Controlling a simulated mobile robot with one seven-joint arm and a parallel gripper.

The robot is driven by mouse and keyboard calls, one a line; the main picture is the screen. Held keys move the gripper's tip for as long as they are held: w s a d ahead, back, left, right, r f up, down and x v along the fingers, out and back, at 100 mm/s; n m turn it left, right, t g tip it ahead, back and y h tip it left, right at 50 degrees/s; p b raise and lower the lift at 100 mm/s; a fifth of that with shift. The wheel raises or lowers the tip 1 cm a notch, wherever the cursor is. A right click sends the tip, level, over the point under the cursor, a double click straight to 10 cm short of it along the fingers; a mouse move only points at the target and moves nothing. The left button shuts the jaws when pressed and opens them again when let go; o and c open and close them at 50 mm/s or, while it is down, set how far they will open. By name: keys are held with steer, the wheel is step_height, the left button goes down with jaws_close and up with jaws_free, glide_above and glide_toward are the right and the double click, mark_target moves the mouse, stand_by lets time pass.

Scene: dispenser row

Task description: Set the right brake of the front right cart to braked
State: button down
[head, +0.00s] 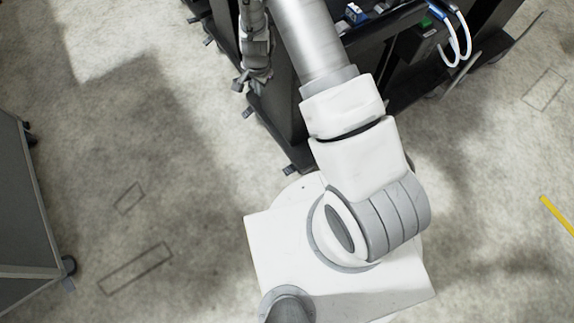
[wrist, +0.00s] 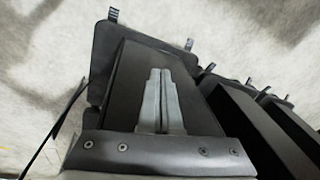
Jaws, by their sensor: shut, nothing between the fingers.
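Black carts fill the top middle of the head view; the nearest cart (head: 277,100) has small brake tabs near the floor, one at its near corner (head: 291,170) and one further up its left side (head: 248,112). In the wrist view my gripper (wrist: 160,71) is shut and empty, in front of a dark cart panel (wrist: 122,80). Two brake tabs stick out beyond that panel, one at top left (wrist: 113,14) and one at right (wrist: 188,44). I cannot tell which is the right brake or how it is set.
More dark carts (wrist: 262,120) stand to the right in the wrist view, with several tabs. Cables (head: 460,40) hang at the top right of the head view. A grey cabinet (head: 25,215) on casters stands at the left. The floor between is clear.

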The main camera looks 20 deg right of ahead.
steer(key=s+d+f+m+h+b, duration=0.1)
steer(key=s+f, duration=0.1)
steer(key=f, duration=0.6)
steer(key=s+d+f+m+b, duration=0.1)
steer(key=s+f+b, duration=0.1)
steer(key=f, duration=0.6)
steer(key=m+g+h+b, duration=0.1)
steer(key=b, duration=0.1)
glide_above(288, 167)
steer(key=s+a, duration=0.2)
step_height(288, 167, down, 14)
steer(key=r, duration=0.1)
steer(key=shift+d+f, duration=0.1)
steer(key=shift+f, duration=0.15)
steer(key=f+b, duration=0.1)
steer(key=f, duration=0.3)
steer(key=d+f+b, duration=0.1)
steer(key=f+b, duration=0.1)
steer(key=f, duration=0.2)
steer(key=f+b, duration=0.1)
steer(key=f, duration=0.3)
steer(key=shift+w+d+f+b, duration=0.2)
steer(key=shift+b, duration=0.15)
steer(key=shift+a+f, duration=0.2)
steer(key=shift+f, duration=0.45)
steer(key=shift+s+f+b, duration=0.1)
steer(key=shift+b, duration=0.25)
